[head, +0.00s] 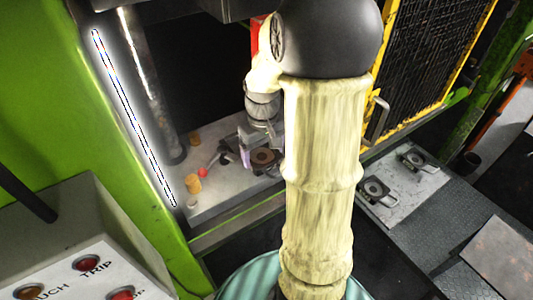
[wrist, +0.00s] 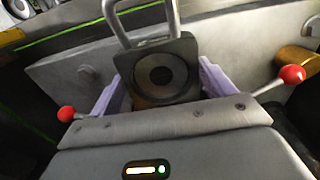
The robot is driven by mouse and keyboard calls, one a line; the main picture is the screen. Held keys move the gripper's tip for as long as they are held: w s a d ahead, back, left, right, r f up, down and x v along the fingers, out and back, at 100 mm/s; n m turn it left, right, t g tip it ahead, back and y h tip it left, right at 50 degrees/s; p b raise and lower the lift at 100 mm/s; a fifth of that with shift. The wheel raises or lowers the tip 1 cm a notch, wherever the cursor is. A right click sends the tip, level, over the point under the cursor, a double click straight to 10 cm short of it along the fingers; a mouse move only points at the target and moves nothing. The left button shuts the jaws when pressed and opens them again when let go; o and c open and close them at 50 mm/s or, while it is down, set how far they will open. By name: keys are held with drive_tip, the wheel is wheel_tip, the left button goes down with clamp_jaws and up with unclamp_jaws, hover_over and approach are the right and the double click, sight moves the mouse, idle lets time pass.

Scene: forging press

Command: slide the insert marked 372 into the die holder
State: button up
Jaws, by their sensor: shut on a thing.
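My gripper (head: 258,157) is inside the press opening, low over the pale bed. In the wrist view its two lavender fingers (wrist: 212,78) stand on either side of a dark square insert (wrist: 160,75) with a round recess. The gripper is shut on this insert, and its metal loop handle (wrist: 176,15) points away from my wrist. The insert's mark cannot be read. The die holder cannot be clearly made out. Levers with red knobs (wrist: 292,74) (wrist: 66,113) stand to both sides of the insert. Whether the insert touches the bed cannot be told.
Two similar dark pieces with handles (head: 374,190) (head: 415,158) lie on a grey plate to the right, outside the press. Brass cylinders (head: 193,184) (head: 194,139) stand on the bed to the gripper's left. A round column (head: 152,90) rises behind them. A yellow-framed guard (head: 445,60) is at right.

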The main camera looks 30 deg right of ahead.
drive_tip(key=shift+f, duration=0.55)
drive_tip(key=shift+w, duration=0.1)
drive_tip(key=shift+s, duration=0.45)
idle(0.3)
drive_tip(key=shift+w, duration=0.25)
idle(0.4)
drive_tip(key=shift+f, duration=0.35)
idle(0.8)
drive_tip(key=o, duration=2)
drive_tip(key=shift+c, duration=0.2)
drive_tip(key=shift+s+f+b, duration=0.1)
drive_tip(key=shift+s+b, duration=0.05)
drive_tip(key=shift+b, duration=0.15)
